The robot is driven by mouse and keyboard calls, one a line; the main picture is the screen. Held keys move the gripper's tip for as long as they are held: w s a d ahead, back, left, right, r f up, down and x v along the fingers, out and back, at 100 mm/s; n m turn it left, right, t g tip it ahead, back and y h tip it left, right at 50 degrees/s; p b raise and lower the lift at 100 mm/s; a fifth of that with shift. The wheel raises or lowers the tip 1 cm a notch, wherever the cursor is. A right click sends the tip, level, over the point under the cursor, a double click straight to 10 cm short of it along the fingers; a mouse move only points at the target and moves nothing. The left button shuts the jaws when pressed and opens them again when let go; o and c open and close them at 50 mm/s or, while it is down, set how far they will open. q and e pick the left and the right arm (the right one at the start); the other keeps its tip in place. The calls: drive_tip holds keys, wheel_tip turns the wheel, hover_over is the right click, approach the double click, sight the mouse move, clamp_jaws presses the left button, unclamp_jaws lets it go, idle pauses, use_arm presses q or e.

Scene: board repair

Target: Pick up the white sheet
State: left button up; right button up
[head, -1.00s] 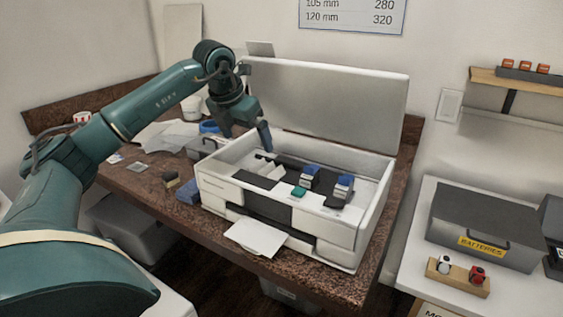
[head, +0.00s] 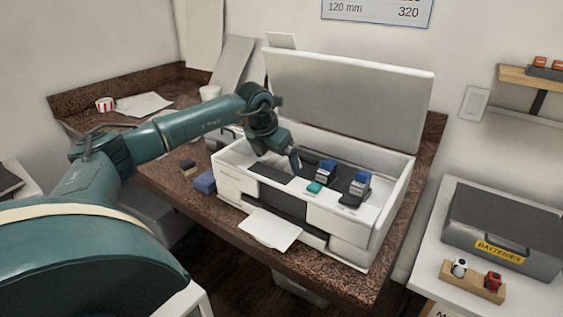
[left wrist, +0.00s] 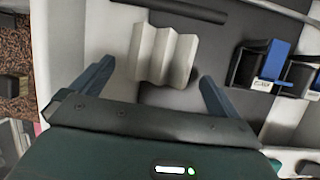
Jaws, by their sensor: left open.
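A creased, pleated white sheet (left wrist: 163,55) stands inside the open printer (head: 235,185), on a dark grey surface, in the left wrist view. In the head view my arm and gripper hide it. My left gripper (head: 293,160) is inside the printer, pointing down. In the left wrist view its fingers are open, one on each side of the sheet's lower part, with gaps to it. I cannot tell how far the fingertips are above the sheet. Another flat white sheet (head: 269,229) lies at the printer's front slot. My right gripper is not in view.
Blue-topped cartridges (head: 326,170) stand in the printer to the right of my gripper, near a green piece (head: 314,187). The raised lid (head: 350,100) stands behind. A blue box (head: 204,182) sits left of the printer on the brown desk (head: 190,205).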

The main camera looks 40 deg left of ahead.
use_arm(q)
drive_tip(key=shift+x, duration=0.8)
drive_tip(key=shift+c, duration=0.2)
drive_tip(key=c, duration=0.9)
